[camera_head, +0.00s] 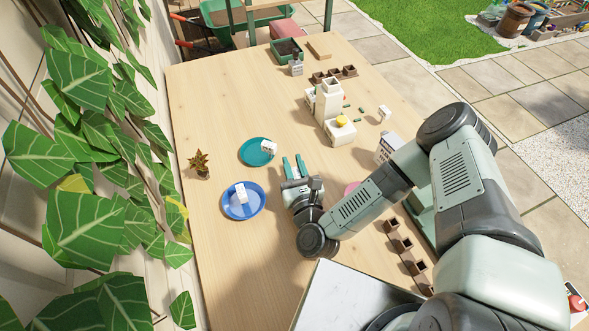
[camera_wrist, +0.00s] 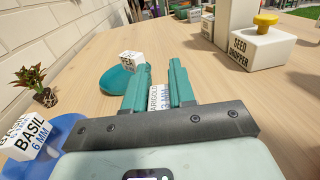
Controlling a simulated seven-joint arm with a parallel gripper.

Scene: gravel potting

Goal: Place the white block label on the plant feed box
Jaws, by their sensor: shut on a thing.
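My gripper (camera_head: 295,165) is low over the middle of the table, right of the teal plate. In the wrist view my gripper (camera_wrist: 158,80) is shut on a white block label (camera_wrist: 156,98) with dark print, partly hidden between the fingers; the print looks like "MARIGOLD". A white printed box (camera_head: 384,149), likely the plant feed box, stands to the right beside my arm, partly hidden; its print is too small to read. Another white block (camera_head: 269,147) is on the teal plate (camera_head: 250,158), and a block reading "BASIL 6 MM" (camera_wrist: 30,134) is on the blue plate (camera_head: 232,209).
A white seed dropper with a yellow knob (camera_head: 341,121) stands beyond my gripper. Brown pots (camera_head: 402,245) line the right side, partly behind my arm. The far left of the table is clear.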

